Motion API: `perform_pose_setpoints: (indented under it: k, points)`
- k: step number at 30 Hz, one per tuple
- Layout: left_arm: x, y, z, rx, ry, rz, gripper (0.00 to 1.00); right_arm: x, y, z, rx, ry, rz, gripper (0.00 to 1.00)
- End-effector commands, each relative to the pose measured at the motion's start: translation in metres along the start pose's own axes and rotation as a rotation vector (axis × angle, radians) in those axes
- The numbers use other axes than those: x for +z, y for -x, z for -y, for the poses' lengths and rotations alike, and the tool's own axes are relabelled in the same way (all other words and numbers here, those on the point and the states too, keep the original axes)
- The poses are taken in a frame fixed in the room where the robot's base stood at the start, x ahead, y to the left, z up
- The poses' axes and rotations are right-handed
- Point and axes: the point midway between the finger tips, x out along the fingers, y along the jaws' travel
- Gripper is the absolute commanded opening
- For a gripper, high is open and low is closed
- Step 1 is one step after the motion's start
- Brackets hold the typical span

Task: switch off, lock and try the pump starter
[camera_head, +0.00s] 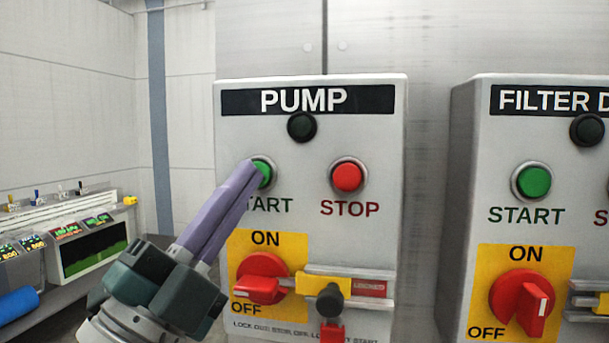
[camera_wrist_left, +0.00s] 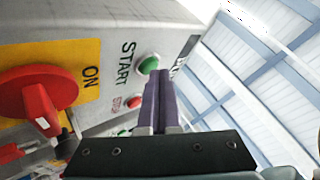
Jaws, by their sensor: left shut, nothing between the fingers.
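The grey PUMP starter box (camera_head: 380,230) faces me, with a green START button (camera_head: 264,174), a red STOP button (camera_head: 347,176) and a dark lamp (camera_head: 301,127). Its red rotary switch (camera_head: 262,270) lies roughly level on the yellow ON/OFF plate. Beside it is a yellow slide (camera_head: 312,284) with a black knob (camera_head: 331,300) and a red piece (camera_head: 332,333) below. My left gripper (camera_head: 250,171) is shut and empty, its purple fingertips over the START button's left part. The wrist view shows the fingertips (camera_wrist_left: 161,76) beside START (camera_wrist_left: 149,64); contact is unclear. My right gripper is out of view.
The FILTER starter box (camera_head: 470,160) stands to the right across a gap, with its own green START button (camera_head: 533,181) and red switch (camera_head: 521,300). A bench (camera_head: 70,290) with display panels runs along the left. A blue cylinder (camera_head: 17,304) lies there.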

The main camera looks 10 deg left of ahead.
Motion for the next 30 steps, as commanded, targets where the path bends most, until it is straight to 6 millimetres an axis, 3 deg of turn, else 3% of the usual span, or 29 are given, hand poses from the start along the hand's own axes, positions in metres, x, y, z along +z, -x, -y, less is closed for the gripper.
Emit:
perform_pose_setpoints:
  k: [15, 30]
  points:
    - [0.0036, -0.0046, -0.0034, 0.0, 0.0, 0.001, 0.0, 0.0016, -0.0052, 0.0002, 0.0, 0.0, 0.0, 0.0]
    - [-0.0005, 0.0003, 0.002, 0.001, 0.001, 0.002, 0.0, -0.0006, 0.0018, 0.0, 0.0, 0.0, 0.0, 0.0]
